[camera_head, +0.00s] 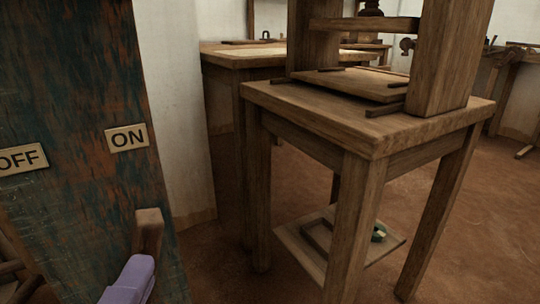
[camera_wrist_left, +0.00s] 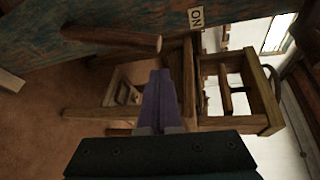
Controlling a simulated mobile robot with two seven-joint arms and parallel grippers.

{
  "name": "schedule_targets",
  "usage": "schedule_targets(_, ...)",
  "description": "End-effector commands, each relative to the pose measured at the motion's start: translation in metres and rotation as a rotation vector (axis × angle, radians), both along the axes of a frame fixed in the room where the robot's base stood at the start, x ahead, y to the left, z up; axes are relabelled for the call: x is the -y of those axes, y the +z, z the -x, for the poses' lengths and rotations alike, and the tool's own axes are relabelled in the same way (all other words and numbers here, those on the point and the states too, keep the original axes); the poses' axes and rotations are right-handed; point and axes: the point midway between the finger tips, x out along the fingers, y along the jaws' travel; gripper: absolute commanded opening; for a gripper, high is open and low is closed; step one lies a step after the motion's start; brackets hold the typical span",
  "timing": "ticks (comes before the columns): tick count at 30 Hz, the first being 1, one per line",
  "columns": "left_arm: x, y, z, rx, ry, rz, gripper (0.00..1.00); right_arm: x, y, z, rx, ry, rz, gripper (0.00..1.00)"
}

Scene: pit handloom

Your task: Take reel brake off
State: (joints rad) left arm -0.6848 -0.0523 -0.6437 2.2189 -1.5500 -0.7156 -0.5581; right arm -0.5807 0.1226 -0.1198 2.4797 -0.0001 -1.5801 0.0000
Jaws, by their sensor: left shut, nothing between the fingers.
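The reel brake lever is a wooden handle (camera_head: 148,236) standing out from a worn blue-green and rust-coloured panel (camera_head: 85,85). It is below the ON label (camera_head: 127,137), and the OFF label (camera_head: 22,158) is further left. In the left wrist view the wooden handle (camera_wrist_left: 112,39) lies across the upper left, beyond the fingertips. My left gripper (camera_head: 141,264) has purple fingers, shut and empty, just below the handle in the head view. The fingers (camera_wrist_left: 160,76) point toward the handle's free end in the wrist view, with a gap in the picture. Whether they touch it is unclear.
A wooden stand (camera_head: 330,118) with a press-like frame is right of the panel, with a low shelf (camera_head: 290,240) beneath. Another wooden table (camera_head: 222,56) is behind it. Brown floor (camera_head: 215,255) lies open between panel and stand.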

Motion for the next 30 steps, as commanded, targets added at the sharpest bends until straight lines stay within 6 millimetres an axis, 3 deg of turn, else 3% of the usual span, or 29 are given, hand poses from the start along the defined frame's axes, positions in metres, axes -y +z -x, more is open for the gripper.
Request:
schedule_targets(1, 0.006, -0.027, 0.000, 0.010, -0.020, -0.023, 0.00, 0.000, -0.030, 0.000, 0.000, 0.000, 0.000, 0.87)
schedule_targets(6, 0.020, -0.049, 0.001, 0.040, -0.073, -0.088, 0.00, 0.000, -0.060, 0.000, 0.000, 0.000, 0.000, 0.87)
schedule_targets(9, 0.024, -0.054, 0.001, 0.051, -0.090, -0.111, 0.00, 0.000, -0.068, 0.000, 0.000, 0.000, 0.000, 0.87)
schedule_targets(23, 0.027, -0.053, 0.000, 0.057, -0.099, -0.124, 0.00, 0.000, -0.069, 0.000, 0.002, 0.000, 0.000, 0.87)
schedule_targets(30, 0.023, -0.055, -0.025, 0.061, -0.096, -0.121, 0.00, -0.001, -0.068, -0.001, 0.002, -0.002, -0.003, 0.87)
